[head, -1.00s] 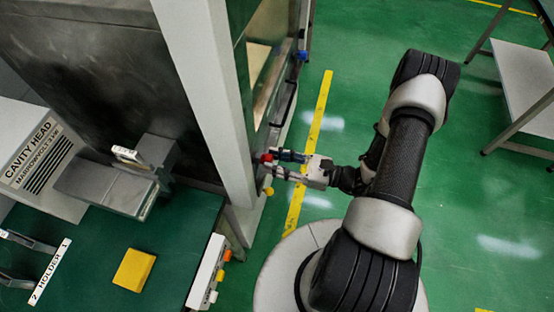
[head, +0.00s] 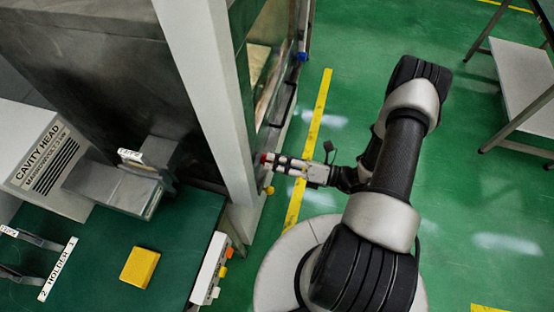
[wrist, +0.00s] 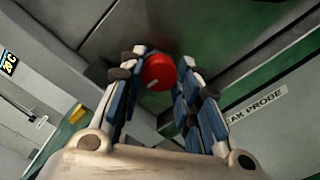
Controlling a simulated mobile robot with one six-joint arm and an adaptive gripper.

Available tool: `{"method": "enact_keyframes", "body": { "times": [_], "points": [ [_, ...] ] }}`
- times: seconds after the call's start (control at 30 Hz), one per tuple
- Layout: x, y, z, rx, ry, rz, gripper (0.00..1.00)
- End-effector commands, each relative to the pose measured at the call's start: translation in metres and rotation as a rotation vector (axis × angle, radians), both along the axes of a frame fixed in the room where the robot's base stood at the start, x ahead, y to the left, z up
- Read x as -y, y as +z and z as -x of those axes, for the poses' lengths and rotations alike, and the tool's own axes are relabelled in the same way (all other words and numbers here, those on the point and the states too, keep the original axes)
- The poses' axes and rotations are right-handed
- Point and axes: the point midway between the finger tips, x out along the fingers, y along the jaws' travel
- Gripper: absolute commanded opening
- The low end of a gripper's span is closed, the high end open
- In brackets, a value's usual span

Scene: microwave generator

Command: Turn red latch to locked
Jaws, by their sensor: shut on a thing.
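The red latch (wrist: 158,73) is a round red knob with a pale mark on its face, on the grey cabinet front in the wrist view. In the head view the red latch (head: 264,158) is a small red spot at the cabinet's edge. My gripper (head: 272,160) reaches it from the right. In the wrist view my gripper (wrist: 160,78) has its two blue-padded fingers on either side of the knob, shut on it. The fingers hide the knob's sides, and I cannot read a locked or unlocked marking.
A yellow knob (head: 269,190) sits just below my gripper, and a blue knob (head: 302,57) is higher on the cabinet. A "LEAK PROBE" label (wrist: 255,104) is right of the latch. A green-topped bench (head: 180,240) with a yellow block (head: 140,267) stands left.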

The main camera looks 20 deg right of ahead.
Motion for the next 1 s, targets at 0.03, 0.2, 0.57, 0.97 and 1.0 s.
{"method": "enact_keyframes", "body": {
  "times": [0.03, 0.2, 0.57, 0.97, 1.0],
  "points": [
    [0.0001, 0.0008, -0.0002, -0.033, -0.001, -0.025, 0.07],
    [0.0002, 0.0004, -0.0003, -0.150, -0.001, -0.110, 0.07],
    [0.0005, 0.0000, -0.0005, -0.318, -0.001, -0.232, 0.07],
    [0.0005, -0.0004, -0.0005, -0.370, -0.001, -0.270, 0.07],
    [0.0005, -0.0004, -0.0005, -0.370, -0.001, -0.270, 0.07]
  ]
}}
